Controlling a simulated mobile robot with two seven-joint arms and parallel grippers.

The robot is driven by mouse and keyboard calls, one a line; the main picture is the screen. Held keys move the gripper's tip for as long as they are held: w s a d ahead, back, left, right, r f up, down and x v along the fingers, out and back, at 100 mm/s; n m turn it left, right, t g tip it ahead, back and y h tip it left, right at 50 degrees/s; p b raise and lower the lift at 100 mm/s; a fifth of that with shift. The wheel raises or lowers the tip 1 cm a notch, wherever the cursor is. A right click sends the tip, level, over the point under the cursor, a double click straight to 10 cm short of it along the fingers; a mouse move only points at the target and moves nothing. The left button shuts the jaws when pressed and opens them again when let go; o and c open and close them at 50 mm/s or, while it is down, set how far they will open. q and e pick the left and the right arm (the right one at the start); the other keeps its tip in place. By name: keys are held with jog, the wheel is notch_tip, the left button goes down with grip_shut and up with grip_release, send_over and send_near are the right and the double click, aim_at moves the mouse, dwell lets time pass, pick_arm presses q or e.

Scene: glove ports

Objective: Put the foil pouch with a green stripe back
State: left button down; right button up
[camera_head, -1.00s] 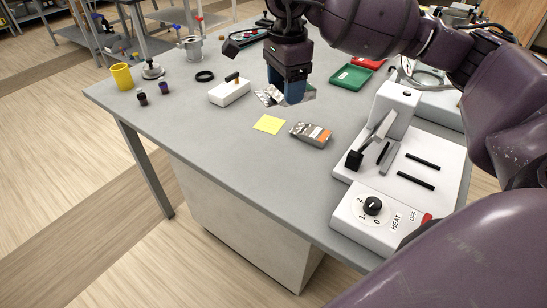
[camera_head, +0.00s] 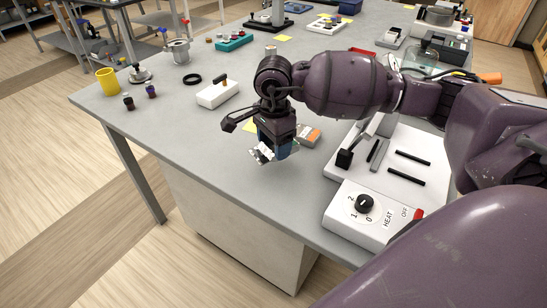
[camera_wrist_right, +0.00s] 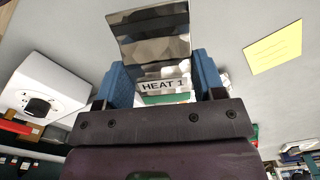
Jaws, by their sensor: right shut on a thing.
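My right gripper (camera_head: 270,155) is shut on a shiny foil pouch (camera_head: 259,153) near the front edge of the table. In the right wrist view, the pouch (camera_wrist_right: 152,44) sits between the blue fingers of the gripper (camera_wrist_right: 163,80). It shows a "HEAT 1" label and a green band below that. The gripper hides part of the pouch in the head view. My left gripper is not in view.
A foil pouch with an orange stripe (camera_head: 309,136) lies just behind the gripper. The white heat sealer (camera_head: 395,150) stands to the right. A white block with a black handle (camera_head: 216,94) and a yellow note (camera_wrist_right: 273,47) are nearby. The front left tabletop is clear.

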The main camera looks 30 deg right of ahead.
aim_at(274, 168)
jog(key=shift+f, duration=2.5)
jog(key=shift+f, duration=0.15)
jog(key=o, duration=0.9)
